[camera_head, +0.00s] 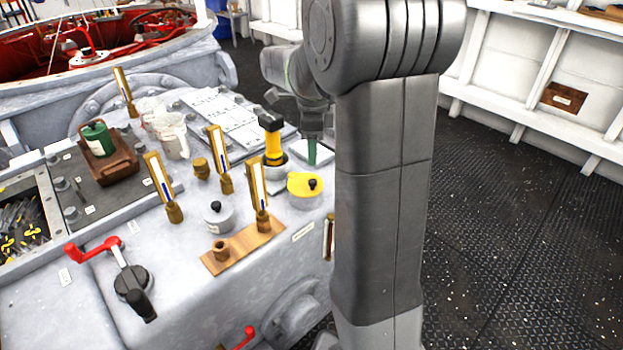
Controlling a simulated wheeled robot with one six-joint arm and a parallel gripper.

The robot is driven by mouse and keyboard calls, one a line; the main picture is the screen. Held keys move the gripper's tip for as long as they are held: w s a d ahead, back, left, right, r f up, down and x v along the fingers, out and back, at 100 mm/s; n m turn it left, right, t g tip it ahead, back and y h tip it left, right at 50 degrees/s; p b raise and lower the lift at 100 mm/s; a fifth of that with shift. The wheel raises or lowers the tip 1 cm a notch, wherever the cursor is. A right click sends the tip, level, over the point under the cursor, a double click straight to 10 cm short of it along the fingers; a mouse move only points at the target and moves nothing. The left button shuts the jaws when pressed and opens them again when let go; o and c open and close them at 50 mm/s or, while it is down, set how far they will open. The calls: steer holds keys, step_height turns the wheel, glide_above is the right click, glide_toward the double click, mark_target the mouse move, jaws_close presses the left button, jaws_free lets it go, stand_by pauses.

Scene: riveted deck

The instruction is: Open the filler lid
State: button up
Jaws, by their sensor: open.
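I cannot tell for sure which is the filler lid; both look shut. My gripper (311,155) hangs down behind the yellow lid, apart from both lids, with a dark green tip showing. It is open and I see nothing held in it. My arm hides part of the area to its right.
A yellow and black upright part (271,148) stands close to my gripper. Several brass-framed gauges (219,155) rise among the fittings. A wooden strip (237,248) lies in front. A red-handled crank (95,246) is at front left. The deck floor (520,215) at right is clear.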

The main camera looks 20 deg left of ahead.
mark_target(313, 181)
step_height(313, 181, down, 9)
steer(key=shift+f+b, duration=0.1)
steer(key=shift+b, duration=0.55)
jaws_close()
